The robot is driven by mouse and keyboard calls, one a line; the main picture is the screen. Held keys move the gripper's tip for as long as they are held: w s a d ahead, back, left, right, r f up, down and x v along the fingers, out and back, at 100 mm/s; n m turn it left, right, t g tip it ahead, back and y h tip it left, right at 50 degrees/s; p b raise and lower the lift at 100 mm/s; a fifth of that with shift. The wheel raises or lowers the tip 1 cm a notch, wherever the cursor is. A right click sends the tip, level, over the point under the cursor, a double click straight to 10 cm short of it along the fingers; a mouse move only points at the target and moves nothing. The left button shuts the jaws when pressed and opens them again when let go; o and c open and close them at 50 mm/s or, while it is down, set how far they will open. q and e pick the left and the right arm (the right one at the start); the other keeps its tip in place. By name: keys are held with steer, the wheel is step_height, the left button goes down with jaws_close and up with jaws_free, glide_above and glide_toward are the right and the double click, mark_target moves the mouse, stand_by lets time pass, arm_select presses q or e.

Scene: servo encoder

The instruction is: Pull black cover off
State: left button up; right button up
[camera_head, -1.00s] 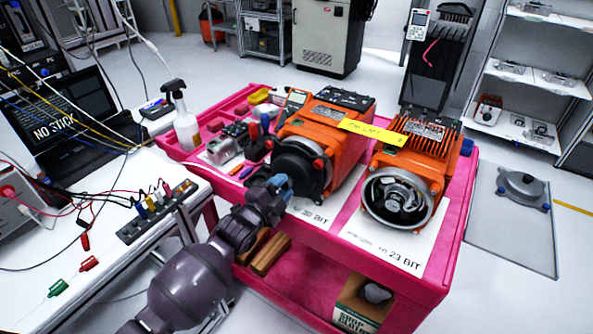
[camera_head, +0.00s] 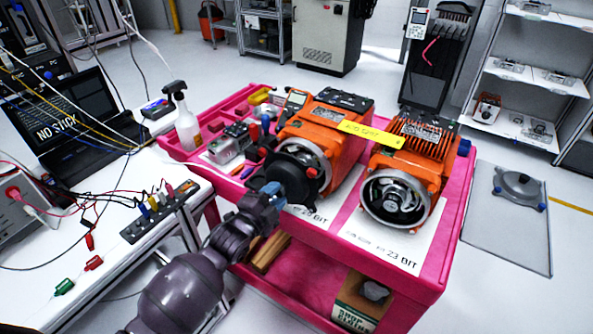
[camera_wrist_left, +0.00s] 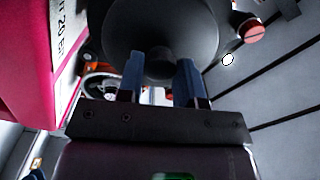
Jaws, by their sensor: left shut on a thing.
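The black cover (camera_head: 286,172) is a round dark disc in front of the left orange motor (camera_head: 323,135). It stands off the motor's front, and a silver ring (camera_head: 318,160) shows behind it. My left gripper (camera_head: 272,191) is shut on the cover at its lower left side. In the left wrist view, the two blue fingers (camera_wrist_left: 160,78) close around a dark knob at the middle of the cover (camera_wrist_left: 190,35). The right orange motor (camera_head: 408,170) has an open front with its silver ring and inner parts showing. My right gripper is not in view.
A pink cart (camera_head: 440,270) carries both motors, tools and a spray bottle (camera_head: 182,120). A yellow tag (camera_head: 372,134) lies across the motors. A white bench (camera_head: 110,240) with cables and a laptop stands at the left. Wooden blocks (camera_head: 268,250) lie on the lower shelf.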

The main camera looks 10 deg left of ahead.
arm_select(q)
steer(key=p+v, duration=0.2)
steer(key=v, duration=0.2)
steer(key=shift+s, duration=0.2)
stand_by(0.3)
steer(key=shift+r, duration=0.1)
